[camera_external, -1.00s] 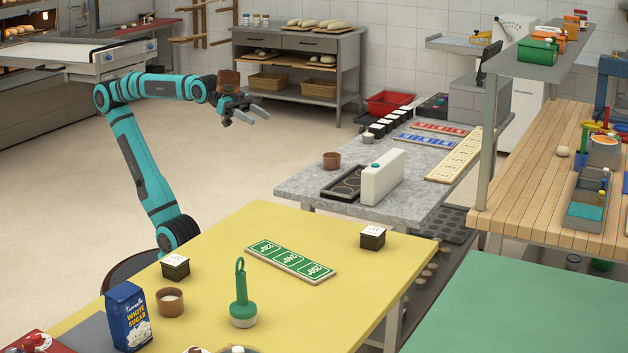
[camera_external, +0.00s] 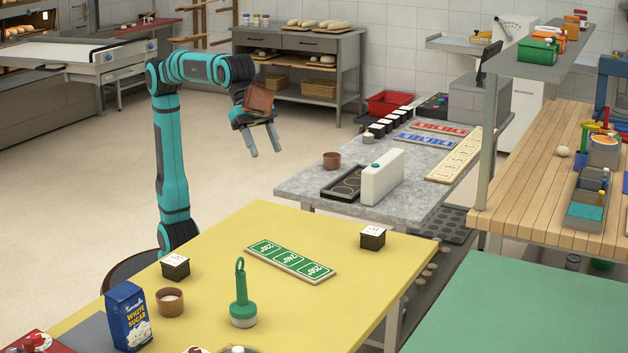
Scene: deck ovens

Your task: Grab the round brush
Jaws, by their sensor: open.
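The round brush (camera_external: 242,300) stands upright on the yellow table (camera_external: 330,312), near the middle of its front part. It has a green handle with a loop at the top and a pale round base. My gripper (camera_external: 264,155) is open and empty, with its two grey fingers pointing down. It is in the air beyond the far edge of the yellow table, well above and behind the brush, and apart from it.
On the yellow table, a blue sugar bag (camera_external: 129,316), a brown cup (camera_external: 170,301) and a black box (camera_external: 175,266) stand left of the brush. A green number board (camera_external: 291,262) lies behind it. Another black box (camera_external: 372,237) stands at the back right.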

